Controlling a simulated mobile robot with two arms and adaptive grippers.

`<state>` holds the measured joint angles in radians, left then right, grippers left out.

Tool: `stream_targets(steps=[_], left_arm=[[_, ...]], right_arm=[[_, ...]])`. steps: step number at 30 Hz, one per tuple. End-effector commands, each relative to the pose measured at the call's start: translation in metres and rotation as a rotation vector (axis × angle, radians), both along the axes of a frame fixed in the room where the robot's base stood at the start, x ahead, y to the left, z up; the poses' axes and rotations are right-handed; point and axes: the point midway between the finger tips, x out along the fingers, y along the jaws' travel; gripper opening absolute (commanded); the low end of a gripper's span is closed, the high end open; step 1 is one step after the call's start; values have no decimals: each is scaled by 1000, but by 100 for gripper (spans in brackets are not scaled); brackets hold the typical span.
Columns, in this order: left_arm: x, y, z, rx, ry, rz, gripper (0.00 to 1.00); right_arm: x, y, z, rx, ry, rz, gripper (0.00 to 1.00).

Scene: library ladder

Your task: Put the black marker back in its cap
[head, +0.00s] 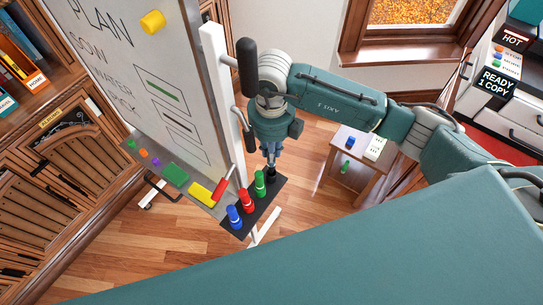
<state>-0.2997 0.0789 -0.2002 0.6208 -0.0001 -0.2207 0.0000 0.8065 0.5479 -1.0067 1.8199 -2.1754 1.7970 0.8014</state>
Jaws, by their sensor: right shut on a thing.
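My right gripper (271,156) points down at the far end of a black holder (262,206) beside the whiteboard tray. It is shut on the black marker (271,171), of which only a short dark part shows below the fingers. The marker is in line with the upright blue marker (234,216), red marker (247,200) and green marker (260,184) in the holder. The black cap cannot be told apart from the marker and holder, so I cannot tell whether the marker is in it. My left gripper is not in view.
The whiteboard (150,85) and its white post (222,100) stand close left of my gripper. The tray holds a green block (175,175), a yellow block (201,193) and a red object (223,184). A small table (350,170) stands right. Wooden floor lies between.

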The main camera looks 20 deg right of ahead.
Motion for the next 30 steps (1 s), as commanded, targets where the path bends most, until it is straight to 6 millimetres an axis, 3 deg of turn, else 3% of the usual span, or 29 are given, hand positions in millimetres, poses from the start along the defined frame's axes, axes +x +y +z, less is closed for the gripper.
stream_targets(steps=[7, 17, 18, 21, 30], left_arm=[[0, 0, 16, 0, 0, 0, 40], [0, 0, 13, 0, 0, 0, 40], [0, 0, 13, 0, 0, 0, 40], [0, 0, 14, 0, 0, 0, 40], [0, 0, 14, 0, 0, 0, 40]], right_arm=[[-2, 0, -33, 0, 4, -1, 2], [-1, 0, -39, 1, 1, 0, 2], [-1, 0, -39, 1, 1, 0, 21], [-1, 0, -38, 1, 1, 0, 36], [-1, 0, -40, 1, 2, 0, 36]])
